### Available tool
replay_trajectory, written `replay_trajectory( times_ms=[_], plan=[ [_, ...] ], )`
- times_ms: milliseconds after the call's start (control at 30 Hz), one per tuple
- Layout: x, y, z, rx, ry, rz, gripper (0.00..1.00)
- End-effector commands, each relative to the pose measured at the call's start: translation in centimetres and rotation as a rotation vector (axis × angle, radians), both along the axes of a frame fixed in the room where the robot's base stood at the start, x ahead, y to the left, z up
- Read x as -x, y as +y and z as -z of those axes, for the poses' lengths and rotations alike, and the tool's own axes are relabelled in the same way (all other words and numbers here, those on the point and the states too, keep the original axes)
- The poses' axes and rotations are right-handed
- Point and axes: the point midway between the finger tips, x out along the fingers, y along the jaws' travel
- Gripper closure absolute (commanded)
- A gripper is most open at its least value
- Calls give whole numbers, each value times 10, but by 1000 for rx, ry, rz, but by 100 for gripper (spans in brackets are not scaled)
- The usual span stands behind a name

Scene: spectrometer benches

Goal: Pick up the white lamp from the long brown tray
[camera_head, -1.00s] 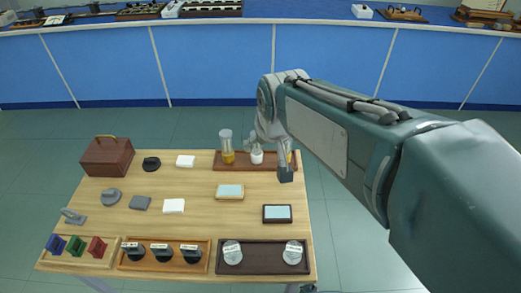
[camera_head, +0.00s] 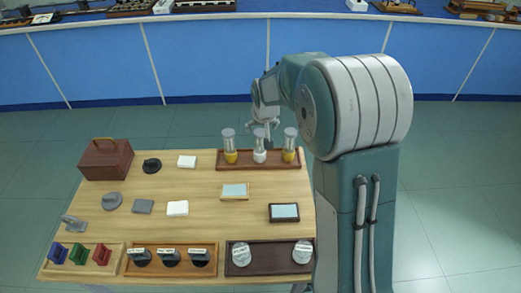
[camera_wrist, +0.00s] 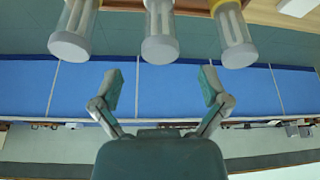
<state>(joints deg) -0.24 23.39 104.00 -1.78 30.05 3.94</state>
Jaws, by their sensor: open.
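The long brown tray (camera_head: 222,165) lies at the back right of the wooden table. Several upright lamps with clear glass tops stand in a row on it. The white lamp (camera_head: 260,156) is the middle one, between two yellow-based lamps (camera_head: 230,156) (camera_head: 289,155). In the wrist view the white lamp (camera_wrist: 160,40) hangs inverted at the top centre, with a yellow lamp (camera_wrist: 235,40) to its right and another (camera_wrist: 73,35) to its left. My gripper (camera_wrist: 161,90) is open and empty, its fingers spread apart, just beyond the white lamp's glass top and not touching it. In the head view my gripper (camera_head: 265,125) is close behind and above it.
A dark red box (camera_head: 106,160) stands at the back left. White blocks, framed plates (camera_head: 235,191) and dark pieces lie mid-table. Trays of coloured blocks, dark knobs and clear discs (camera_head: 270,258) line the front edge. A blue bench runs behind.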

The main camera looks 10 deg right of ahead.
Motion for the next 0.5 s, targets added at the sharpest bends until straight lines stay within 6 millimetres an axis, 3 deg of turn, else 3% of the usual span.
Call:
replay_trajectory(
  times_ms=[100,367,500],
  plan=[
    [-7,0,21,1,4,0,5],
    [-15,1,43,1,3,-1,5],
    [-19,1,65,1,5,-1,5]
  ],
)
